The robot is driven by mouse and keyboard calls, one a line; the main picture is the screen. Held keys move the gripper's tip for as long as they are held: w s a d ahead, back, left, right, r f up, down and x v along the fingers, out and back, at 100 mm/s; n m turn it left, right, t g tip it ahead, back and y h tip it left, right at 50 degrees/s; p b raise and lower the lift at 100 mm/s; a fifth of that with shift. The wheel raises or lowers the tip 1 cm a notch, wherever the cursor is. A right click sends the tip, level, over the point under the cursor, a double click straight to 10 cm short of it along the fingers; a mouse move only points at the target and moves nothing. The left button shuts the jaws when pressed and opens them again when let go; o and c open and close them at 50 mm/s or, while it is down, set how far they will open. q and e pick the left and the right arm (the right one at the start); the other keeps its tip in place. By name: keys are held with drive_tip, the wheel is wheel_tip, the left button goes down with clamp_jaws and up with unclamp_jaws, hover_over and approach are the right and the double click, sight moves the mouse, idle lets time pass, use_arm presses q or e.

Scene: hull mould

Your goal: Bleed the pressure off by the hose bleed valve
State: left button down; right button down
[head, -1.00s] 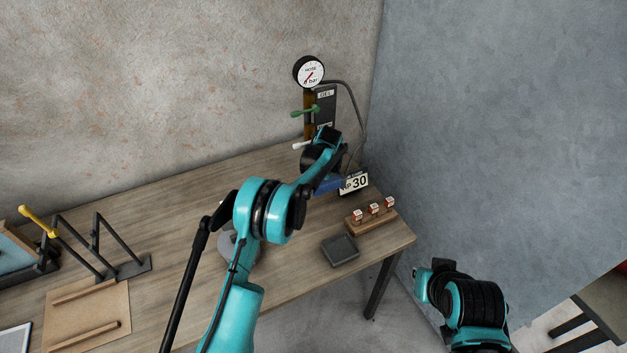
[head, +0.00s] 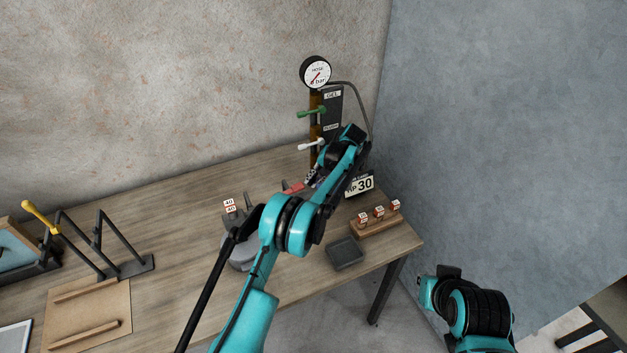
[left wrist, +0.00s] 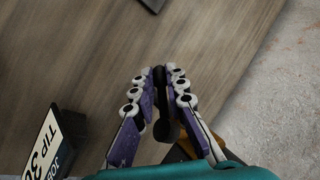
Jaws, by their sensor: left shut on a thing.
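The hose gauge (head: 316,72) stands on top of a dark post (head: 331,105) at the back right corner. Its red needle points to the lower left; the figures are too small to read. A green lever (head: 312,113) and a white lever (head: 311,145) stick out left from the post. My left gripper (head: 313,176) is low in front of the post; in the left wrist view (left wrist: 160,85) its purple fingers are shut on a dark round-ended piece (left wrist: 165,128). I cannot tell whether this is the bleed valve. My right gripper is out of view.
A red piece (head: 294,187) lies by the left gripper. A TIP 30 sign (head: 361,184), a block with small labelled cubes (head: 376,225) and a grey tray (head: 345,252) are to the right. A grey round object (head: 238,258) is partly behind my arm.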

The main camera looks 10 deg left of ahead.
use_arm(q)
drive_tip(key=c, duration=1.5)
unclamp_jaws()
drive_tip(key=shift+c, duration=0.2)
drive_tip(key=shift+r, duration=0.1)
drive_tip(key=v, duration=1.1)
drive_tip(key=shift+d+r, duration=0.2)
drive_tip(key=shift+r, duration=0.15)
